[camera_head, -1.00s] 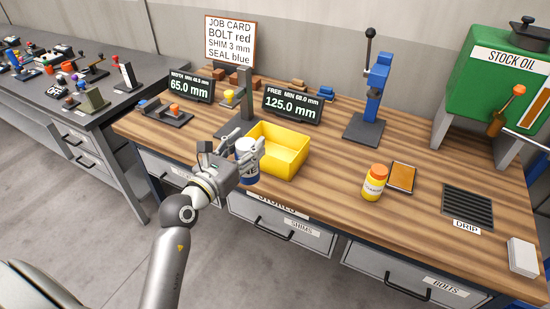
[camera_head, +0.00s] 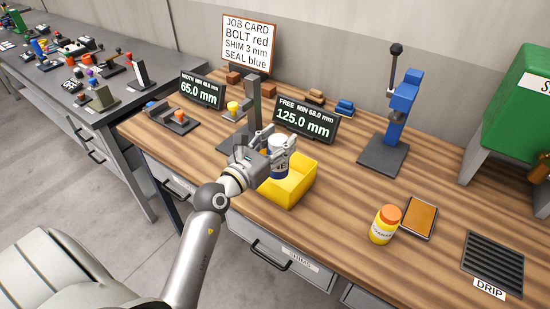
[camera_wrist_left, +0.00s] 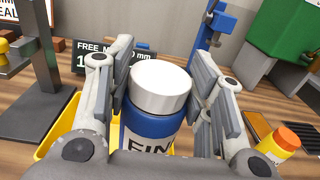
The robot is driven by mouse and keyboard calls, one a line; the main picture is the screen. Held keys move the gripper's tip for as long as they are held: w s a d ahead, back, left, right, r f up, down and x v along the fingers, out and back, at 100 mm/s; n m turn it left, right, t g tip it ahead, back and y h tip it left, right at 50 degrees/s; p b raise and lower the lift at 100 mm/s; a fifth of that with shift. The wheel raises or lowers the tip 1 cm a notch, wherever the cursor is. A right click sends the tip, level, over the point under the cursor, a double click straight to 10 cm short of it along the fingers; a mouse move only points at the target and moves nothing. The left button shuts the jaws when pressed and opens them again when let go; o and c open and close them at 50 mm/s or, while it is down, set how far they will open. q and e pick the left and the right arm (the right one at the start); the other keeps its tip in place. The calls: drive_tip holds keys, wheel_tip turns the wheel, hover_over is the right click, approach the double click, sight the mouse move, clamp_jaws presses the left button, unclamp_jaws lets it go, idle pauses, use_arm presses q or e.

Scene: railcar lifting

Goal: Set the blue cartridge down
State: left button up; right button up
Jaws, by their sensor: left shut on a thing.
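The blue cartridge (camera_head: 278,160) has a white cap and a white label with dark letters, partly hidden by the fingers. My left gripper (camera_head: 272,150) is shut on it and holds it upright at the yellow bin (camera_head: 290,190). In the left wrist view the cartridge (camera_wrist_left: 155,115) stands between the two finger pads, with the yellow bin partly visible below and behind it. I cannot tell whether the cartridge's base touches the bin. My right gripper is not in view.
Two gauge displays (camera_head: 306,120) stand behind the bin, with a grey post stand (camera_head: 254,105) to its left. A blue press (camera_head: 398,115), an orange-capped yellow bottle (camera_head: 385,224), an orange pad (camera_head: 420,215) and a drip grate (camera_head: 493,262) are to the right. Bench between is clear.

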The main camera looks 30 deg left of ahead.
use_arm(q)
drive_tip(key=w+a+f+b, duration=0.5)
drive_tip(key=w+a+f, duration=0.2)
drive_tip(key=a+f, duration=0.2)
wheel_tip(320, 180, down, 3)
drive_tip(key=shift+r+b, duration=0.2)
drive_tip(key=shift+b, duration=0.15)
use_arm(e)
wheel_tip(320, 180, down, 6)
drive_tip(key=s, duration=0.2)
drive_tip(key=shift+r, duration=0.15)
use_arm(q)
drive_tip(key=shift+f, duration=0.1)
drive_tip(key=o, duration=1.5)
drive_tip(key=shift+d+f, duration=0.1)
